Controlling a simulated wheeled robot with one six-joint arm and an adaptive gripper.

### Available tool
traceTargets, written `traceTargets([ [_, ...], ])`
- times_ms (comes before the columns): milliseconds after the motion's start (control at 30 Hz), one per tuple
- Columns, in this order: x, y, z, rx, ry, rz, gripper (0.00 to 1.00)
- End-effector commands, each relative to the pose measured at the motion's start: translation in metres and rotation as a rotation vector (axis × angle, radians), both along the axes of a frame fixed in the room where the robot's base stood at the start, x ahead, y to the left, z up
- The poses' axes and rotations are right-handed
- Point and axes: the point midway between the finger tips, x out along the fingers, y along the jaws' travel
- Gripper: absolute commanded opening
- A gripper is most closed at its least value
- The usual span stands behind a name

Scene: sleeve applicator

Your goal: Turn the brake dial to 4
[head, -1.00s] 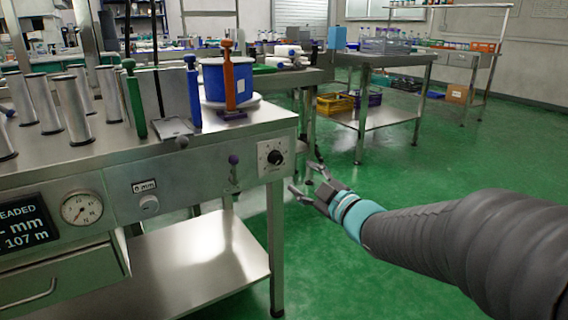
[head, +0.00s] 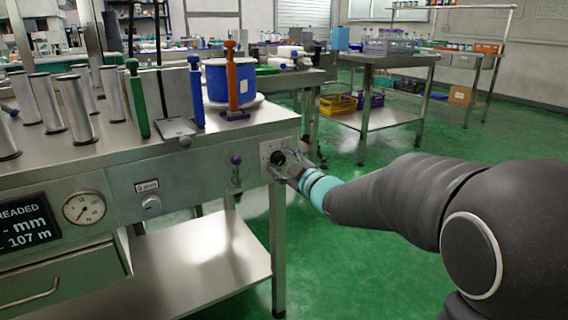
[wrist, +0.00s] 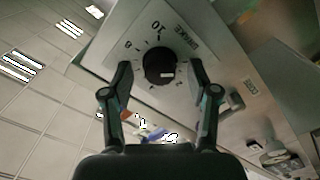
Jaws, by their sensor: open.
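The brake dial is a round black knob on a pale plate at the right end of the bench's front panel. In the head view the dial (head: 278,158) is partly covered by my gripper (head: 285,166). In the wrist view the dial (wrist: 158,62) sits between the two open fingers of my gripper (wrist: 161,68), with a gap on each side. The knob carries a short white mark at its lower edge in that view.
A purple-tipped lever (head: 236,160) and a small grey knob (head: 151,203) are on the panel left of the dial. A pressure gauge (head: 84,208) is further left. A blue spool (head: 216,80) stands above on the bench.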

Motion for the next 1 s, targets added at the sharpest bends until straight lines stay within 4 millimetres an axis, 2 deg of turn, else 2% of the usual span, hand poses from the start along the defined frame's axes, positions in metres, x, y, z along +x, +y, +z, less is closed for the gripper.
traceTargets([
  [33, -0.0001, -0.0001, 0.0, 0.0, 0.0, 0.0, 0.6],
  [267, -0.0002, -0.0001, 0.0, 0.0, 0.0, 0.0, 0.02],
  [300, -0.0002, -0.0001, 0.0, 0.0, 0.0, 0.0, 0.0],
  [667, -0.0002, -0.0001, 0.0005, 0.046, 0.031, 0.0, 0.0],
  [1000, -0.0001, 0.0, 0.0011, 0.247, 0.169, -0.001, 0.0],
])
